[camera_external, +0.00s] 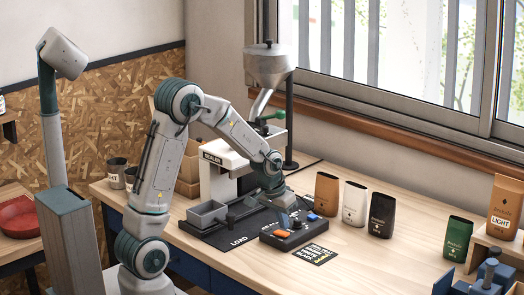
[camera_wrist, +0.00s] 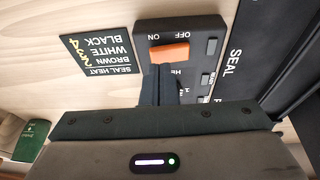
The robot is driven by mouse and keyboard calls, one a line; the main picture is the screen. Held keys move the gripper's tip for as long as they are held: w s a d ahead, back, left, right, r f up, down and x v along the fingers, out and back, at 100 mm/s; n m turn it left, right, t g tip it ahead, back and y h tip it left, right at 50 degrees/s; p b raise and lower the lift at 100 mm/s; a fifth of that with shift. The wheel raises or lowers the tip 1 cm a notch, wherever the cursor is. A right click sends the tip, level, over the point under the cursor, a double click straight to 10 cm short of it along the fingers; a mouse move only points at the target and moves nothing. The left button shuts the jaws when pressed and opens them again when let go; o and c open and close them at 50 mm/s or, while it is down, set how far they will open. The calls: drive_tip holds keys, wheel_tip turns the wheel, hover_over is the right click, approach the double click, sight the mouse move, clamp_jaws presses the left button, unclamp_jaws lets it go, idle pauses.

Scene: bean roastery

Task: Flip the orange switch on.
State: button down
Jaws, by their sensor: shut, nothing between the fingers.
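The orange switch (camera_external: 281,234) sits on top of a black control box (camera_external: 294,241) on the workbench. In the wrist view the orange switch (camera_wrist: 169,53) lies below upside-down "OFF" and "ON" labels on the control box (camera_wrist: 207,30); which way it is tilted I cannot tell. My gripper (camera_external: 284,222) is over the box, close to the switch. In the wrist view my gripper's fingers (camera_wrist: 158,72) are together and empty, with tips right at the lower edge of the switch toward its "ON" side. Whether they touch it is unclear.
A seal heat card (camera_wrist: 98,52) lies beside the box. Orange-brown (camera_external: 327,194), white (camera_external: 354,204) and black (camera_external: 382,215) pouches stand to the right; a green pouch (camera_external: 458,238) is farther right. The sealer (camera_external: 222,170) stands behind, with a grey tray (camera_external: 207,214) nearby.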

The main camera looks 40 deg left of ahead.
drive_tip(key=shift+f, duration=0.6)
drive_tip(key=shift+d, duration=0.1)
drive_tip(key=shift+d+f+b, duration=0.1)
drive_tip(key=shift+f+b, duration=0.15)
drive_tip(key=shift+b, duration=0.2)
drive_tip(key=shift+a+r, duration=0.2)
drive_tip(key=shift+a, duration=0.6)
